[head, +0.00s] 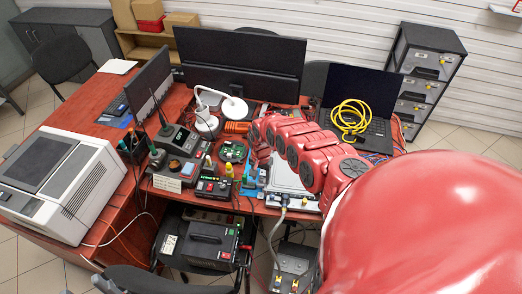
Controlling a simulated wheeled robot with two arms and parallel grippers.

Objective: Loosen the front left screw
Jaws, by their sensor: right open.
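My right arm comes in from the right and reaches over the table. Its gripper (259,166) is small and partly hidden by the red arm links; it is over the table near a blue-edged area. Beside it is a pale silver flat unit (290,178), partly covered by my arm, with a metal front edge (292,202) and a grey cable running down from it. I cannot make out the front left screw at this size, nor whether the gripper touches anything. My left gripper is not in view.
A green circuit board (233,151), a soldering station (177,141) and small devices crowd the red table (68,118). A laptop (362,103) with a yellow cable coil (350,117) stands at the right. Monitors (240,62) stand behind. A large printer-like machine (62,180) is at the left.

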